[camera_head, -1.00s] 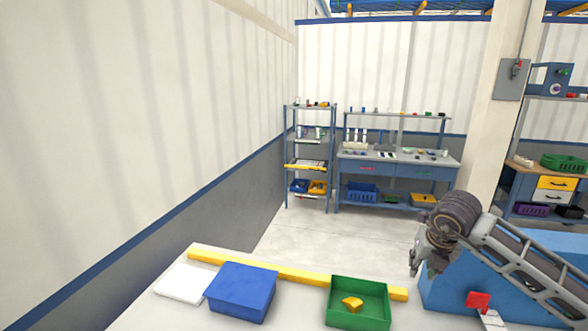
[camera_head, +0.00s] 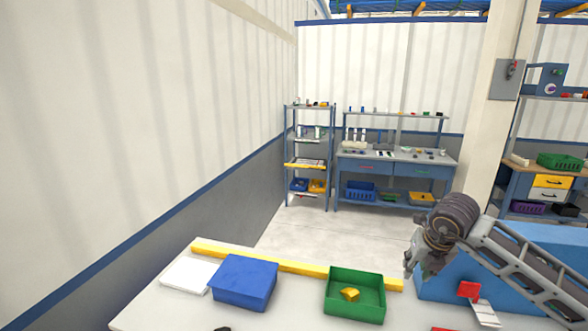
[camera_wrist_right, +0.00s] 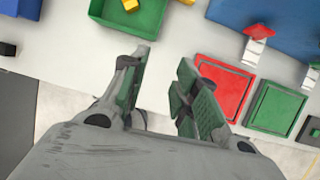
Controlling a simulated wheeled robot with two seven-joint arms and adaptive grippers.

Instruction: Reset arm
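My right gripper (camera_head: 411,262) is raised near the blue sloped block, right of the green box, in the head view. In the right wrist view my right gripper (camera_wrist_right: 163,85) has its fingers spread apart, with nothing between them, over the white table. The green box (camera_head: 368,309) holds a yellow piece (camera_head: 349,294); the box also shows in the wrist view (camera_wrist_right: 150,18). I cannot make out my left gripper; a small dark shape at the head view's bottom edge is too cut off to identify.
A blue box (camera_head: 245,280) and a white panel (camera_head: 187,275) stand left of the green box. A yellow bar (camera_head: 300,267) runs behind them. A red tray (camera_wrist_right: 222,85) and a green tray (camera_wrist_right: 275,108) lie right of my gripper. The blue block (camera_head: 560,240) is at right.

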